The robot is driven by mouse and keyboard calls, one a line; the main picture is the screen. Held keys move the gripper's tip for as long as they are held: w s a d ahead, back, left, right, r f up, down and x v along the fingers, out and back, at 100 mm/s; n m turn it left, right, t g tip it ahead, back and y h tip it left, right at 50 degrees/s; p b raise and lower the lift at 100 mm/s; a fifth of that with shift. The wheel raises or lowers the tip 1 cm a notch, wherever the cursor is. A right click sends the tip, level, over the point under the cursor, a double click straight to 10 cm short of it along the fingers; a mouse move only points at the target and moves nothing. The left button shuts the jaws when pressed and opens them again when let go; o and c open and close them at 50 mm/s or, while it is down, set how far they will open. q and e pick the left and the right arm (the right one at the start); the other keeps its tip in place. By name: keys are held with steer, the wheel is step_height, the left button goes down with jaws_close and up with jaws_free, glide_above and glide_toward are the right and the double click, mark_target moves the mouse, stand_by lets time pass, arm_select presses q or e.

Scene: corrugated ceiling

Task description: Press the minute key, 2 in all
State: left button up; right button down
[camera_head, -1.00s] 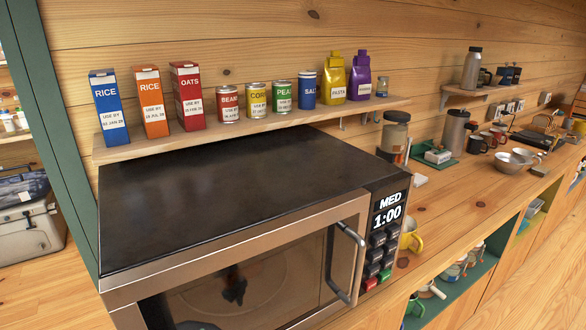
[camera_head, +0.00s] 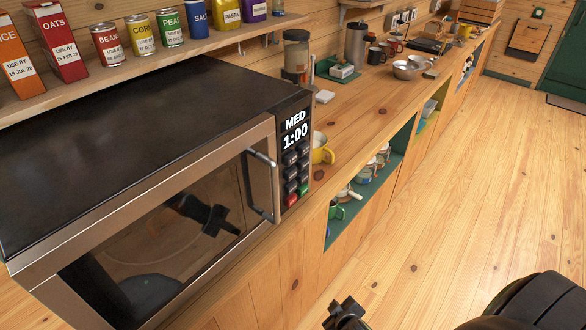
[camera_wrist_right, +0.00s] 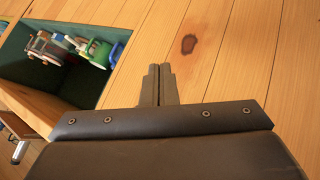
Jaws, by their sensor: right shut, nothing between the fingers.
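The microwave (camera_head: 130,140) stands on the wooden counter, its door shut. Its display (camera_head: 296,128) reads MED and 1:00. Below the display is the keypad (camera_head: 297,170), several dark keys with a green key (camera_head: 303,189) and a red key (camera_head: 291,199) at the bottom. The dark keys' labels are too small to read. My right gripper (camera_head: 345,314) is at the bottom of the head view, low in front of the counter and well apart from the keypad. In the right wrist view its fingers (camera_wrist_right: 158,84) are together and empty. My left gripper does not show.
The door handle (camera_head: 262,186) juts out just left of the keypad. A yellow mug (camera_head: 321,148) stands close to the right of the microwave. Cans and boxes line the shelf (camera_head: 150,62) above. An open green cubby (camera_head: 370,190) lies below the counter. The floor at right is clear.

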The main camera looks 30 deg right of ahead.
mark_target(291, 159)
steer(key=w+r+t+h, duration=0.1)
steer(key=w+r, duration=0.2)
steer(key=r, duration=0.4)
steer(key=w+r+n+t+p, duration=0.1)
steer(key=w+r+t, duration=0.15)
steer(key=r, duration=0.35)
steer(key=w+r+t+h, duration=0.1)
steer(key=w+r, duration=0.2)
steer(key=r, duration=0.4)
step_height(291, 159, up, 21)
steer(key=d+t+h+p, duration=0.1)
steer(key=t+h, duration=0.1)
steer(key=t, duration=0.2)
steer(key=shift+w+h, duration=0.2)
steer(key=shift+h, duration=0.1)
steer(key=shift+w, duration=0.15)
steer(key=w+a, duration=0.3)
steer(key=w, duration=0.5)
steer(key=shift+a+b, duration=0.15)
steer(key=shift+b, duration=0.3)
steer(key=shift+w+a, duration=0.15)
steer(key=shift+w, duration=0.2)
